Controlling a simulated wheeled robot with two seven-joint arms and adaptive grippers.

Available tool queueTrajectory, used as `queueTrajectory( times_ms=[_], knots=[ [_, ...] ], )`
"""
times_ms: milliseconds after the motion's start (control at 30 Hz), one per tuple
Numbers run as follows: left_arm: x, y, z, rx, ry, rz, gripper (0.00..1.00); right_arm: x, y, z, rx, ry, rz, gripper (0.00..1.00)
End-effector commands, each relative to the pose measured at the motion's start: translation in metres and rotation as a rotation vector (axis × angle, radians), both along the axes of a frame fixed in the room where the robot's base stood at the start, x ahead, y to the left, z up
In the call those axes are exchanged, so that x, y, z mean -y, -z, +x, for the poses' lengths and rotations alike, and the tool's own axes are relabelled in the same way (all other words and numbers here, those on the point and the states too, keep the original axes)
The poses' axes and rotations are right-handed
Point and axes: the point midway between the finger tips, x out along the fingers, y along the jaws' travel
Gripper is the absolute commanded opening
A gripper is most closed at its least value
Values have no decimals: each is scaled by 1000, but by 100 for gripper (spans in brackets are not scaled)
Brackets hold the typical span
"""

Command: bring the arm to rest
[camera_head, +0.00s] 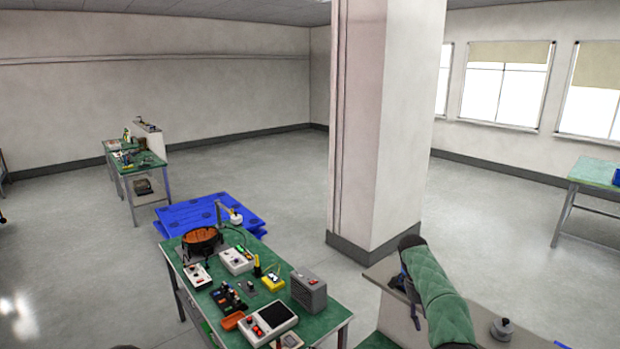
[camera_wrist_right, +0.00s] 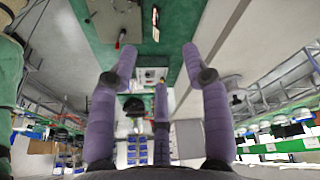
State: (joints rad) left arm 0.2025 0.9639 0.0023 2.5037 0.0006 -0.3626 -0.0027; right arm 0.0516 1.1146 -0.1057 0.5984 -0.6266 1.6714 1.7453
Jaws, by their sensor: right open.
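My right arm, in a green quilted sleeve (camera_head: 440,295), rises at the lower right of the head view. Its dark gripper (camera_head: 406,286) is small and partly hidden there, beside a pale work surface (camera_head: 470,312). In the right wrist view my right gripper (camera_wrist_right: 160,62) shows its purple padded fingers spread apart, with nothing between the tips. A green surface with small items lies beyond the fingers. My left gripper is not in view.
A green bench (camera_head: 330,318) holds several instruments, including a grey box (camera_head: 309,290) and a round brown-topped pot (camera_head: 202,240). A blue pallet (camera_head: 180,217) lies behind it. A pillar (camera_head: 375,130) stands at centre right. Open floor (camera_head: 80,255) lies left.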

Motion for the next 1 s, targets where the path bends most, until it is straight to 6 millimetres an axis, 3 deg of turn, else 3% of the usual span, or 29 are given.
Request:
queueTrajectory(
  times_ms=[267,467,700,833,1000],
  knots=[
    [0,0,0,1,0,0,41,-48,115,-3,-42,-422,181,48],
    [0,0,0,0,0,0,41,-99,202,-38,-29,-737,347,48],
    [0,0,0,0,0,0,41,-159,279,-113,38,-1037,515,48],
    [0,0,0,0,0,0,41,-188,307,-164,87,-1168,579,48],
    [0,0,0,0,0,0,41,-216,328,-238,151,-1313,625,48]
  ],
)
